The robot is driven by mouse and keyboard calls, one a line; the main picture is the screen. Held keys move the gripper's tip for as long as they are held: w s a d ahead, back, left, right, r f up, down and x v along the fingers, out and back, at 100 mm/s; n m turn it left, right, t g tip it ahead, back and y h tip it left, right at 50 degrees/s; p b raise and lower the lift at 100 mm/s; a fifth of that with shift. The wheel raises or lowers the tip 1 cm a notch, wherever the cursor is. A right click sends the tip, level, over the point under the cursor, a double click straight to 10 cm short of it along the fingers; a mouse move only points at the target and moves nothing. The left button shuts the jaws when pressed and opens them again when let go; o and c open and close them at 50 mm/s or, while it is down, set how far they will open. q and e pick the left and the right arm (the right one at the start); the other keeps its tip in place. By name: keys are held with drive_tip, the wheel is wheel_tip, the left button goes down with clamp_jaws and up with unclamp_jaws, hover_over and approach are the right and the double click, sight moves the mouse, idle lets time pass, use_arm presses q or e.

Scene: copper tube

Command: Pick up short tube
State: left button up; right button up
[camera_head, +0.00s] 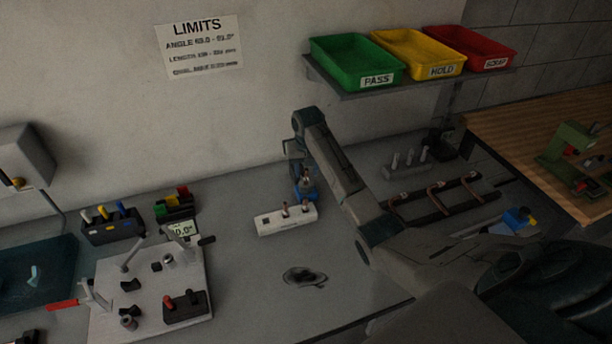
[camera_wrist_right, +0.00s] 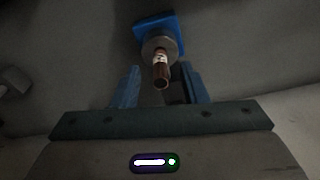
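A short copper tube (camera_wrist_right: 161,72) with a pale mark stands in a round grey collar on a blue base (camera_wrist_right: 153,27) in the right wrist view. In the head view a blue stand (camera_head: 306,190) with a small copper-coloured end above it sits on the bench, behind a white block (camera_head: 270,224). My right gripper (camera_wrist_right: 160,68) is open, with one blue finger on each side of the tube's line and gaps visible on both sides. In the head view my right gripper (camera_head: 294,150) hangs just above and left of the blue stand. My left gripper is not in view.
The white block holds small copper pieces. A fixture plate (camera_head: 150,270) stands at left. A rack with bent copper tubes (camera_head: 440,200) lies at right, beyond my arm. Green (camera_head: 355,60), yellow and red trays sit on a shelf above. A dark coil (camera_head: 305,277) lies in front.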

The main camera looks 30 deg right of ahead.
sight(306, 180)
drive_tip(key=shift+w+f+p, duration=0.1)
drive_tip(key=shift+f+p, duration=0.2)
drive_tip(key=shift+f, duration=1)
clamp_jaws()
drive_tip(key=shift+r, duration=0.1)
